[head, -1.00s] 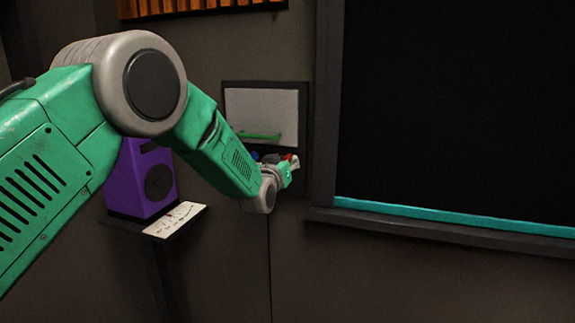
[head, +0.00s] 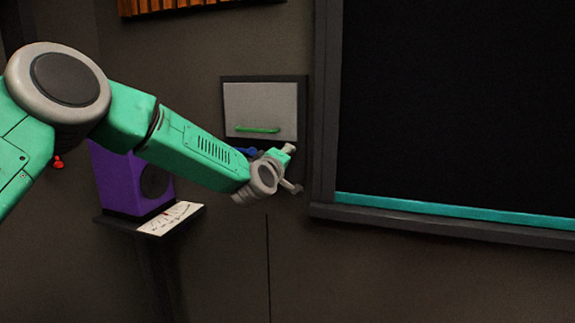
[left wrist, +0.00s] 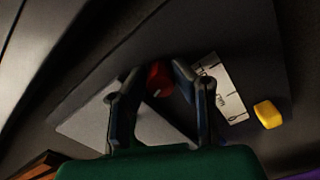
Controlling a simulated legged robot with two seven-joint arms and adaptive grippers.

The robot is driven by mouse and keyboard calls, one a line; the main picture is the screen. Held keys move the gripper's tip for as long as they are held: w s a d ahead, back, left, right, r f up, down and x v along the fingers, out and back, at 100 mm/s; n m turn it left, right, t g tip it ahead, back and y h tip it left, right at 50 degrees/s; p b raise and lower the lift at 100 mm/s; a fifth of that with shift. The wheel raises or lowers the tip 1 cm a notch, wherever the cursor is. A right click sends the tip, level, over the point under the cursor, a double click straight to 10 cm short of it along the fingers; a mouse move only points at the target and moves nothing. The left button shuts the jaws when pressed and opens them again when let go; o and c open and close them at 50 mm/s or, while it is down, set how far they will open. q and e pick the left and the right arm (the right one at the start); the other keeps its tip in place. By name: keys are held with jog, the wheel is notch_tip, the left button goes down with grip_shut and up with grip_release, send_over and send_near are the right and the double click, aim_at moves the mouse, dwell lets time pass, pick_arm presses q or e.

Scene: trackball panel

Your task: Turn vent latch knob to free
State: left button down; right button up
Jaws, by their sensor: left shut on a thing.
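The vent latch knob appears to be the red knob (left wrist: 159,78) with a small pale mark, on the dark panel in the left wrist view. My left gripper (left wrist: 157,82) has its two dark fingers on either side of it, shut on it. In the head view my left gripper (head: 289,152) is at the lower part of the wall panel (head: 302,128), and the red knob is hidden behind it. A white label (left wrist: 222,88) with black marks lies beside the knob; its text is unreadable. My right gripper is not in view.
A grey plate (head: 262,103) with a green bar (head: 257,130) sits above the gripper. A blue part (head: 246,151) is left of it, and a yellow knob (left wrist: 268,114) is near the label. A purple speaker (head: 130,182) stands on a shelf; a dark framed screen (head: 450,110) is right.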

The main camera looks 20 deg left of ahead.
pick_arm(q)
jog(key=n+b, duration=0.1)
jog(key=n, duration=0.1)
jog(key=n+b, duration=0.2)
jog(key=n, duration=0.1)
jog(key=shift+a+f, duration=0.1)
jog(key=shift+f, duration=0.1)
dwell(0.3)
jog(key=c, duration=1.3)
grip_release()
jog(key=shift+c, duration=0.2)
jog(key=shift+a+r, duration=0.1)
jog(key=s, duration=0.8)
jog(key=shift+a, duration=0.15)
